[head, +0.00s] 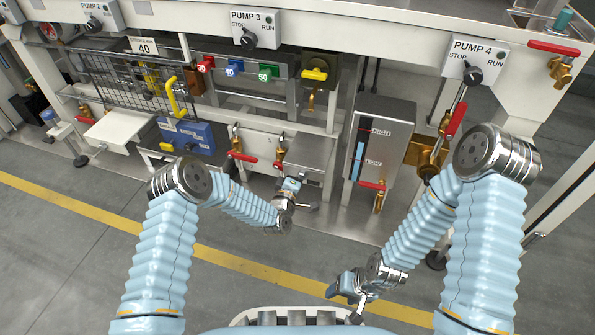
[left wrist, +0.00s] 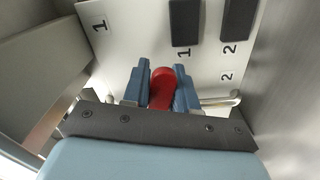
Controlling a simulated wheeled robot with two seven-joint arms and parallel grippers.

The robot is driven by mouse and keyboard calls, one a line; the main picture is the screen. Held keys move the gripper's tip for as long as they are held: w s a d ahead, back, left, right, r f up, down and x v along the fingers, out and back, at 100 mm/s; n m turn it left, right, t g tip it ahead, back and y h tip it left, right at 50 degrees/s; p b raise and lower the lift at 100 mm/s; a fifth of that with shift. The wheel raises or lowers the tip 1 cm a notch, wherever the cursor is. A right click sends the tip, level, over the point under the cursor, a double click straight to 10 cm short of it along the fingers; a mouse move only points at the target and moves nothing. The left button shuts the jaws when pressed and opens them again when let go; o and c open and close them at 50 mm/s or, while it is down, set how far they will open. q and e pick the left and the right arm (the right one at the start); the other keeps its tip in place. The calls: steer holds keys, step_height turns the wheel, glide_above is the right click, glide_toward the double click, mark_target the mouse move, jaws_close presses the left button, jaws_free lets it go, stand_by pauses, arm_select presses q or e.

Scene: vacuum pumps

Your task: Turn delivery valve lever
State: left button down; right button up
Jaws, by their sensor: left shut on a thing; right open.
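In the left wrist view a red lever (left wrist: 161,88) sits between the two blue fingers of my left gripper (left wrist: 160,80), which is shut on it. Behind it is a pale panel (left wrist: 125,25) with dark strips and the figures 1 and 2. In the head view my left gripper (head: 292,188) is low in front of the bench, just below two brass valves with red levers (head: 243,156); its fingertips are hard to make out there, and I cannot tell which lever is held. My right gripper (head: 345,288) is open and empty, low over the floor near my base.
A steel tank (head: 394,140) with a level gauge stands right of my left gripper. Another valve with a red lever (head: 457,118) is by my right arm. A blue box (head: 188,137) and wire basket (head: 120,75) are left. The floor in front (head: 60,250) is clear.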

arm_select(q)
steer(key=shift+d+r+n, duration=0.1)
steer(key=shift+r+n, duration=0.45)
steer(key=shift+n, duration=0.55)
steer(key=c, duration=1)
jaws_free()
steer(key=p+v, duration=0.2)
steer(key=v, duration=1.2)
